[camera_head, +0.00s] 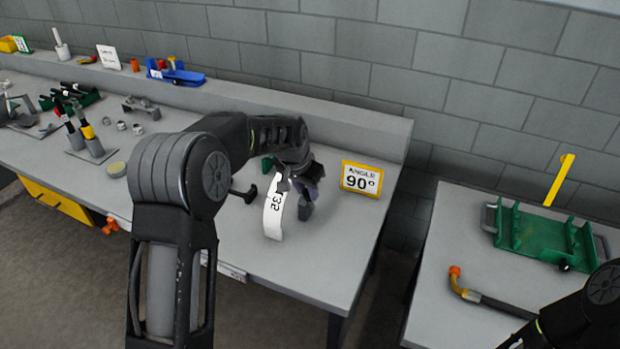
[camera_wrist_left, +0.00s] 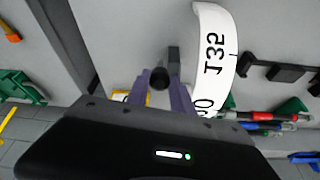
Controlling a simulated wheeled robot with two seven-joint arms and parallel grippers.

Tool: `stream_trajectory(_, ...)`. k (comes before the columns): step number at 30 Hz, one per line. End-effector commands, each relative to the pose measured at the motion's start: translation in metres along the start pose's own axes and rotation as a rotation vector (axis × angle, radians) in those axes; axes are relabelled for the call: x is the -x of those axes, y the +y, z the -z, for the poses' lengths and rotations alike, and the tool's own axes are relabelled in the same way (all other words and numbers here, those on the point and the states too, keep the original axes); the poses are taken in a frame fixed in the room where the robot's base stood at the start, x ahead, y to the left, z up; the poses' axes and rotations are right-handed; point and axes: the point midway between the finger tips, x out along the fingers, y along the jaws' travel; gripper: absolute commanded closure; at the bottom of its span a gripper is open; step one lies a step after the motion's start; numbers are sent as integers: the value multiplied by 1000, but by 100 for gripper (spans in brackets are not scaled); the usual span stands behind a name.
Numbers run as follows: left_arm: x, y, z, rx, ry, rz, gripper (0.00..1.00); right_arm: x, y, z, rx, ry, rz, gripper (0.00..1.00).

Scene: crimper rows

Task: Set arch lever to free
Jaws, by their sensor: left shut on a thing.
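My left gripper (camera_head: 306,197) is at the right side of the scale. In the left wrist view its purple fingers (camera_wrist_left: 162,92) are shut on the dark lever with a round knob (camera_wrist_left: 159,77). The lever is mostly hidden by my gripper in the head view. I cannot read its exact setting. My right gripper is out of view.
A second table holds a green fixture (camera_head: 543,238) and an orange-tipped hose (camera_head: 475,294).

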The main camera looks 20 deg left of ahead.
Motion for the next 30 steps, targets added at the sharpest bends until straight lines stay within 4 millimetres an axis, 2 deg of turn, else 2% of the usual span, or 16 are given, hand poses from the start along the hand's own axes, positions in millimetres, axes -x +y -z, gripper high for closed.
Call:
stream_trajectory(12,1,0,-1,0,-7,0,100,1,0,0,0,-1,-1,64)
stream_trajectory(13,1,0,-1,0,-6,0,71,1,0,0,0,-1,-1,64)
stream_trajectory(15,1,0,-1,0,-7,0,66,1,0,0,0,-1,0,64)
stream_trajectory(21,1,0,-2,0,-8,-1,50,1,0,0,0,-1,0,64)
stream_trajectory(30,2,1,-2,0,-8,-1,50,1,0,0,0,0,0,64)
